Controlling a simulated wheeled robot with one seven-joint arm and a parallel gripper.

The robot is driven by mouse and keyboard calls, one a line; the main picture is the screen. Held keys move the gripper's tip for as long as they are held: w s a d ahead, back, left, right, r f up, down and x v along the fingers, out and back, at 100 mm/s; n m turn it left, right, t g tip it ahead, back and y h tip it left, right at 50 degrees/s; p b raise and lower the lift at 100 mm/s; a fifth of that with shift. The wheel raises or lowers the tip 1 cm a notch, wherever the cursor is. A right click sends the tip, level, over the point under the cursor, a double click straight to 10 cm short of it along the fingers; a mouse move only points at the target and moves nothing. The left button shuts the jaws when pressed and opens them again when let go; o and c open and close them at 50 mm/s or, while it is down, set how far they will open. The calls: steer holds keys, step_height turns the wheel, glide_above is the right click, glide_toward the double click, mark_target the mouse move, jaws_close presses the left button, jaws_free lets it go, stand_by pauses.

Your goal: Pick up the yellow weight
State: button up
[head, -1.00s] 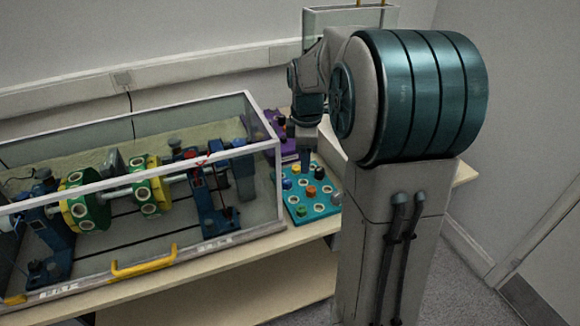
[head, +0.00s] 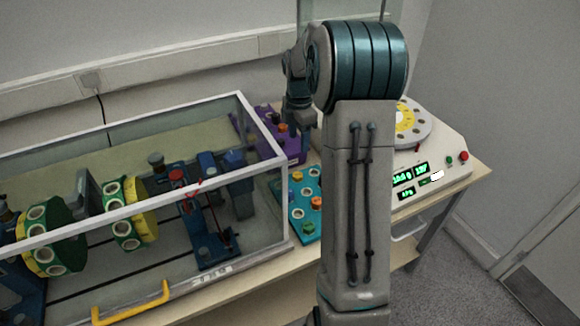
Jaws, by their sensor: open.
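A teal tray (head: 290,222) with several round sockets and small coloured weights stands on the bench, right of the clear-walled case. A small yellow weight (head: 298,175) appears to sit near its back edge. My arm column covers the tray's right part. My gripper (head: 298,128) points down beyond and above the tray, beside a purple block, apart from the yellow weight. It is open; its fingertips are small and partly hidden by my arm.
A purple block (head: 292,148) with dark and orange knobs stands behind the tray. The clear case (head: 285,195) with a shaft and green-yellow discs fills the left. A white console (head: 455,150) with green displays and a yellow dial stands right.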

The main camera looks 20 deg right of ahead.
glide_above(298, 175)
steer(key=f, duration=0.7)
steer(key=shift+w+f, duration=0.2)
steer(key=shift+w, duration=0.15)
steer(key=shift+s+f+p, duration=0.15)
steer(key=shift+f+p, duration=0.25)
steer(key=shift+f, duration=1.15)
steer(key=shift+s+f+p, duration=0.1)
steer(key=shift+f+p, duration=0.3)
steer(key=shift+f, duration=1.15)
steer(key=c, duration=1)
